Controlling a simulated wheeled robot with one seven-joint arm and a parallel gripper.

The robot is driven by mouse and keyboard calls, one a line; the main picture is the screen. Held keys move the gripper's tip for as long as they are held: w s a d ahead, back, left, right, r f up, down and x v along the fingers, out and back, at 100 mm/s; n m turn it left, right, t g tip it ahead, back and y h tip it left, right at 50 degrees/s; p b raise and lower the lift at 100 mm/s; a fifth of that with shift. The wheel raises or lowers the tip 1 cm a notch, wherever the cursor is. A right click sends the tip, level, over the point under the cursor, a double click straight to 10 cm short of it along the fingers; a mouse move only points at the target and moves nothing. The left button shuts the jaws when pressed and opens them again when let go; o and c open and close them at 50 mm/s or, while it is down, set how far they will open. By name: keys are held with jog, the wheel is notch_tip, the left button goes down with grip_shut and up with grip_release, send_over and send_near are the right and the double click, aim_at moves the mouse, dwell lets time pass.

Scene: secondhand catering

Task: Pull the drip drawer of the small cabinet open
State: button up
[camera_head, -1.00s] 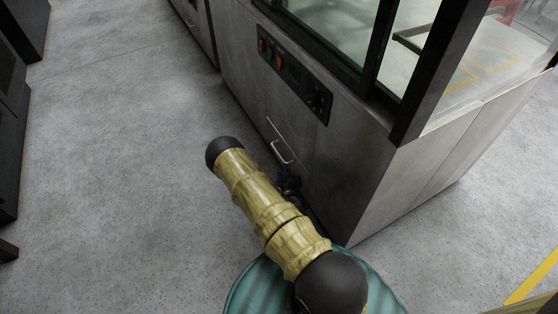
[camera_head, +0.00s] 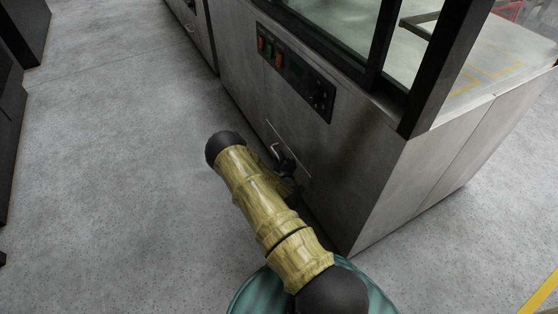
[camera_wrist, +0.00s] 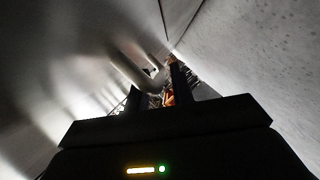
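The small cabinet (camera_head: 345,165) is a grey metal unit with a glazed top. Its drip drawer (camera_head: 296,147) is low on the front, marked by a thin seam, and looks closed flush. The drawer's pale bar handle (camera_head: 274,149) is partly hidden behind my gripper (camera_head: 284,163). In the wrist view the curved handle (camera_wrist: 128,70) reaches toward the space between my dark fingers, and my gripper (camera_wrist: 155,92) looks open there. I cannot tell whether the fingers touch the handle.
A control panel (camera_head: 295,70) with red and green switches sits above the drawer. Open grey floor (camera_head: 110,180) lies left of the cabinet front. Dark units (camera_head: 10,130) stand at the far left. Another metal unit (camera_head: 195,30) stands beyond the cabinet.

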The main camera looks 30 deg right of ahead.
grip_shut()
jog(key=shift+a, duration=0.1)
jog(key=a+p, duration=0.5)
jog(key=a, duration=1.2)
jog(key=shift+s+a, duration=0.3)
jog(key=shift+s, duration=0.1)
jog(key=shift+f, duration=0.1)
jog(key=shift+o, duration=1.4)
grip_release()
